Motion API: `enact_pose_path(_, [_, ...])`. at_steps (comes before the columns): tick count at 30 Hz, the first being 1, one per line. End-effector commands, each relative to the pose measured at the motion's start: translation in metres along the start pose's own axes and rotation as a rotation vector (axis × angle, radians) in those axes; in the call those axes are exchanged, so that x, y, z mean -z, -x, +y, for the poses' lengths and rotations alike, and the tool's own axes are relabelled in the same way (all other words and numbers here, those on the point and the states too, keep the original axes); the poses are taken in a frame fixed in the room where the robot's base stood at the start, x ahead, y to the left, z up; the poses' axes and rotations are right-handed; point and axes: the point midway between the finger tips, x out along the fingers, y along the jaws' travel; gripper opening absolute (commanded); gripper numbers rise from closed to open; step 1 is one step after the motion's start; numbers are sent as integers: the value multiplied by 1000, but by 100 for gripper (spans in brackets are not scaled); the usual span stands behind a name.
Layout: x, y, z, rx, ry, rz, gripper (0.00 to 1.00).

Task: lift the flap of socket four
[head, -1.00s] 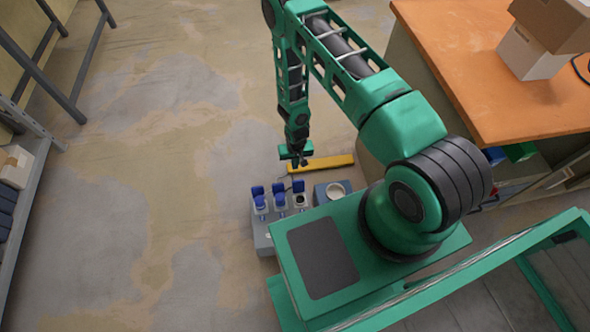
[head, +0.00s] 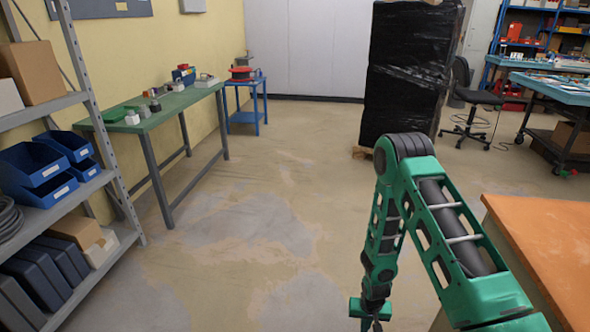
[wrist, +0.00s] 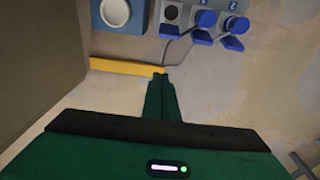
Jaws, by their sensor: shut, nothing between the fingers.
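In the wrist view, a grey socket box (wrist: 187,7) shows at the top edge, partly cut off. It has a socket with a dark round opening (wrist: 171,12) and two sockets with blue round parts (wrist: 206,18) (wrist: 237,25). Blue flaps (wrist: 201,37) stick out along its near side. A separate blue box (wrist: 130,27) with a white round socket (wrist: 115,12) is to the left. I cannot tell which is socket four. My gripper (wrist: 160,74) is shut and empty, apart from the boxes. In the head view, my gripper (head: 372,322) hangs at the bottom edge; no sockets show there.
A yellow strip (wrist: 128,66) and a thin cable lie on the floor near my fingertips. A brown surface (wrist: 40,70) fills the wrist view's left. An orange-topped bench (head: 545,240) stands right of my arm. Shelves (head: 75,215) and a green table (head: 170,110) stand left, with open floor between.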

Motion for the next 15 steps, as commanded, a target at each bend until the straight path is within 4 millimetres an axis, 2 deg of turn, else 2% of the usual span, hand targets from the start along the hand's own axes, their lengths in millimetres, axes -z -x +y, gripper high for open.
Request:
enact_pose_path(1, [12,19,7,-7,-7,9,0])
enact_pose_path(6, [37,82,34,-38,-23,11,0])
enact_pose_path(15, [54,193,86,-86,-67,5,0])
